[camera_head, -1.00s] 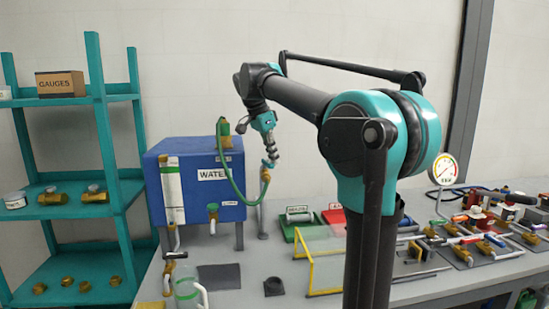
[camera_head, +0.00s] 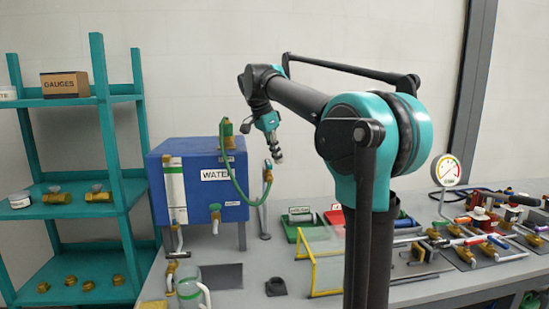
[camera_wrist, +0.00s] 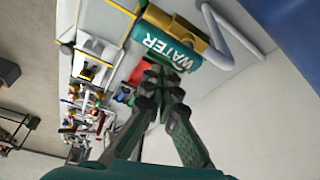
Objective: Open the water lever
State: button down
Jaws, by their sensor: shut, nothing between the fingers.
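The water lever shows in the wrist view as a green sleeve (camera_wrist: 165,48) marked WATER, beside a yellow valve body (camera_wrist: 188,25) and a grey pipe. In the head view, the lever's small valve (camera_head: 267,172) tops a thin grey post (camera_head: 263,215) right of the blue water tank (camera_head: 208,188), where the green hose ends. My gripper (camera_head: 279,158) is just above and right of that valve, pointing down. In the wrist view, its closed fingers (camera_wrist: 160,75) have their tips close to the sleeve. They hold nothing, and I cannot tell whether they touch it.
A yellow-framed clear guard (camera_head: 325,260) stands on the bench in front of green and red trays. Several valves and tools lie at the right beside a gauge (camera_head: 446,170). Teal shelves (camera_head: 115,160) stand at the left. The wall side behind the lever looks free.

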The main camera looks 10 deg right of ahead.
notch_tip(320, 180, up, 10)
jog(key=shift+a+f, duration=0.2)
jog(key=shift+f, duration=0.05)
jog(key=shift+s, duration=0.1)
dwell(0.4)
